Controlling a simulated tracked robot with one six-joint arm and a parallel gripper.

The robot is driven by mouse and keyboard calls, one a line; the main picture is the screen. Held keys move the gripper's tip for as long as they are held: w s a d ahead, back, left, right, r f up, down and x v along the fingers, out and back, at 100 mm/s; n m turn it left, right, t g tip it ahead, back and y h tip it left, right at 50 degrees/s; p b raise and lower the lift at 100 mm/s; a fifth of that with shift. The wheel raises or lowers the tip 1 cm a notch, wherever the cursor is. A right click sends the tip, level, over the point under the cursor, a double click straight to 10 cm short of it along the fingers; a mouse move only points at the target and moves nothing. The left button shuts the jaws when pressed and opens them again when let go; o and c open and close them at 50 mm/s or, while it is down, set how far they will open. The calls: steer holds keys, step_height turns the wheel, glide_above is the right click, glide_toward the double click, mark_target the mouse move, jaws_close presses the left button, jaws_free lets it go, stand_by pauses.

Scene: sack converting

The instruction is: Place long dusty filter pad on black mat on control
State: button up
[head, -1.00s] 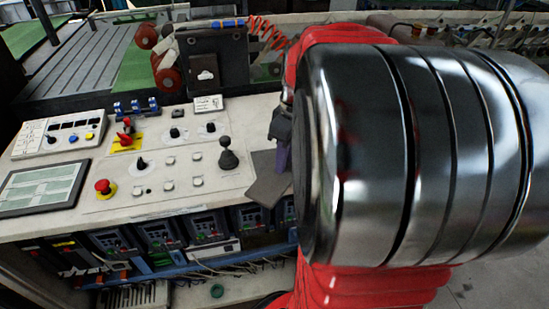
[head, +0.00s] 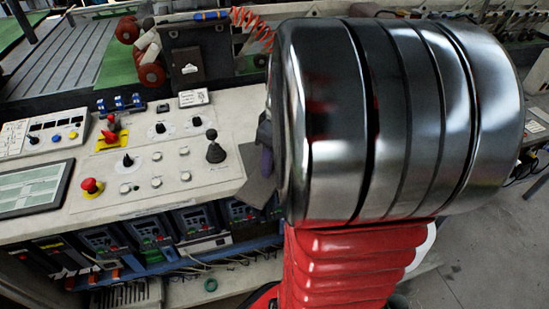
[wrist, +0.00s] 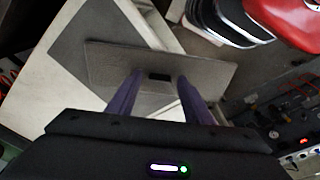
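A long grey pad (wrist: 212,75) lies crosswise just beyond my fingertips in the wrist view. Its left part overlaps a darker mat (wrist: 85,36), and its right part reaches past the counter's edge. My gripper (wrist: 160,78) has two purple fingers spread apart, their tips at the pad's middle. A small black piece shows between the tips; whether they press on anything is unclear. One purple finger shows there, and my arm hides the rest. Whether the pad touches the mat is unclear.
The pale control counter (head: 140,205) carries a black joystick (head: 215,150), a red stop button (head: 91,187), several knobs and a screen (head: 30,187) left of the mat. Drive units sit below its front edge. Floor shows to the right.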

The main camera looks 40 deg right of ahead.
step_height(320, 180, up, 12)
steer(key=s, duration=0.1)
steer(key=shift+s+d, duration=0.2)
stand_by(0.6)
stand_by(0.7)
